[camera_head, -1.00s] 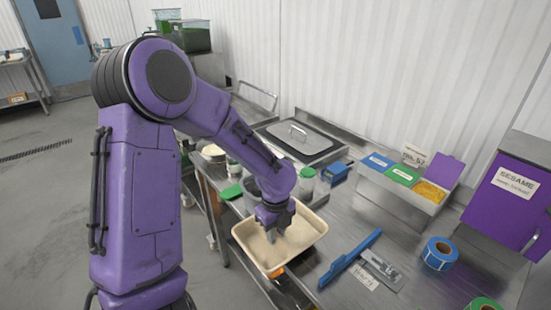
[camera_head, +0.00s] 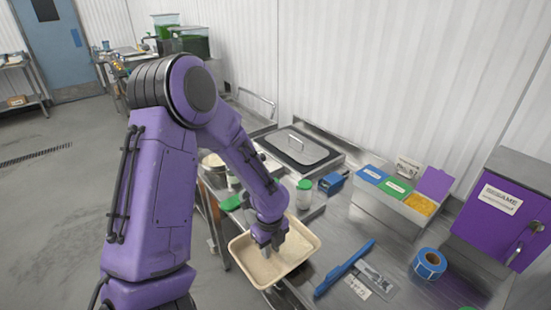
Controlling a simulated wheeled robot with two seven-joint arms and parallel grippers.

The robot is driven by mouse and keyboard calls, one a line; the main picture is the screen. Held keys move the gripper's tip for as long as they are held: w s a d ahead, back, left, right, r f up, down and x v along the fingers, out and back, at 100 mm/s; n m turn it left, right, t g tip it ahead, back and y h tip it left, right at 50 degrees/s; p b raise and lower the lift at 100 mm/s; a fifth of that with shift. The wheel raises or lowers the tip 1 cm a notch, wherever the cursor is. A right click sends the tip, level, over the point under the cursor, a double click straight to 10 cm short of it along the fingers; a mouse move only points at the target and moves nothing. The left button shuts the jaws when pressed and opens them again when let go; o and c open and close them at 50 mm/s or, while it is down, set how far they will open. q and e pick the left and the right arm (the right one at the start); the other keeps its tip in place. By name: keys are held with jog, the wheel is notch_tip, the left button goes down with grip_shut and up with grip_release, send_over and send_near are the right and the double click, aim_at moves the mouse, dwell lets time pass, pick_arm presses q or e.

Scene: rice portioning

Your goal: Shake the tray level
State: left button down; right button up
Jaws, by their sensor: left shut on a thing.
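A cream-coloured tray (camera_head: 300,262) sits at the left end of the steel bench, near its front edge. A pale layer, which looks like rice, covers its floor; single grains are too small to tell. My left gripper (camera_head: 265,248) reaches down over the tray's back-left rim and is shut on the tray. The fingertips are small and partly hidden by the wrist. My right gripper is not in view.
A blue-handled tool (camera_head: 345,268), a label card (camera_head: 357,287) and a blue tape roll (camera_head: 430,263) lie right of the tray.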

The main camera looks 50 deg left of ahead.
aim_at(306, 245)
pick_arm(q)
jog(key=shift+w+r+p, duration=0.1)
jog(key=shift+w+p, duration=0.35)
jog(key=shift+w, duration=0.9)
jog(key=shift+s, duration=0.25)
jog(key=shift+s+p, duration=0.3)
jog(key=shift+s, duration=0.7)
jog(key=shift+w+a, duration=0.1)
jog(key=shift+w, duration=0.45)
jog(key=shift+w+d+f, duration=0.1)
jog(key=shift+w+d, duration=0.4)
jog(key=shift+w, duration=0.35)
jog(key=shift+w+d+f, duration=0.1)
jog(key=shift+w+d, duration=0.35)
jog(key=shift+w, duration=0.35)
jog(key=shift+w+d+f, duration=0.1)
jog(key=shift+w+d, duration=0.4)
jog(key=shift+w, duration=0.35)
jog(key=shift+w+d+f, duration=0.1)
jog(key=shift+w+d, duration=0.2)
jog(key=shift+w, duration=0.4)
jog(key=shift+w+d, duration=0.3)
jog(key=shift+w, duration=0.35)
jog(key=shift+w+d+f, duration=0.1)
jog(key=shift+w+d, duration=0.2)
jog(key=shift+w, duration=0.4)
jog(key=shift+w+d, duration=0.55)
jog(key=shift+w, duration=0.4)
jog(key=shift+w+d, duration=0.5)
jog(key=shift+w, duration=0.4)
